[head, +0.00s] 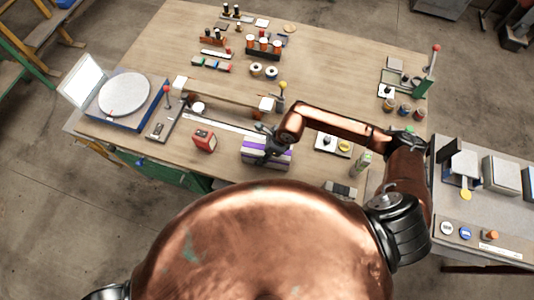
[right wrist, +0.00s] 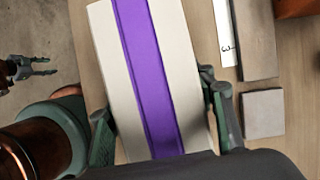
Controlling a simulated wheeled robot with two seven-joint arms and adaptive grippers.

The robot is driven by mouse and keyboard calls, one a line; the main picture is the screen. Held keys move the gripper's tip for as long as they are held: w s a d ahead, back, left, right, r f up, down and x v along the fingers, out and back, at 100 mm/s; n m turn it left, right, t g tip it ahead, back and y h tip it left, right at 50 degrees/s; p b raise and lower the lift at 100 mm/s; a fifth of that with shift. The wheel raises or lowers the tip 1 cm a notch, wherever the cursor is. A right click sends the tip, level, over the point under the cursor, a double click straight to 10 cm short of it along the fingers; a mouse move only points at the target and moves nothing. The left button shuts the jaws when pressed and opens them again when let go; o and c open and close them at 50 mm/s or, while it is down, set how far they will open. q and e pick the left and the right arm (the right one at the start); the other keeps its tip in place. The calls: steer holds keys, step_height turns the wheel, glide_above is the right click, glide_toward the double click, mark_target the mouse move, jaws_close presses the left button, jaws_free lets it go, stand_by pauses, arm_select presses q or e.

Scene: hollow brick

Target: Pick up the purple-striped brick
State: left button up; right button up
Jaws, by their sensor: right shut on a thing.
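The purple-striped brick (head: 281,156) is pale with a purple band along its length. In the head view it is at the table's near edge, partly hidden by my right gripper (head: 272,141). The brick (right wrist: 148,70) fills the middle of the right wrist view. My right gripper (right wrist: 163,128) is shut on it, one finger against each long side. I cannot tell whether the brick rests on the table or is just above it. My left gripper (right wrist: 46,66) shows at the left edge of the right wrist view, fingers apart and empty, over the floor.
A red box-shaped device (head: 204,139) stands left of the brick. A long steel ruler (head: 222,125) lies behind it. A white tile with a yellow disc (head: 333,145) is to the right. A blue-based turntable (head: 125,97) is at the left. Bare wood lies behind, around mid-table (head: 335,85).

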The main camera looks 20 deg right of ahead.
jaws_close()
steer(key=shift+r, duration=0.1)
steer(key=shift+w+r, duration=0.1)
steer(key=shift+r, duration=0.05)
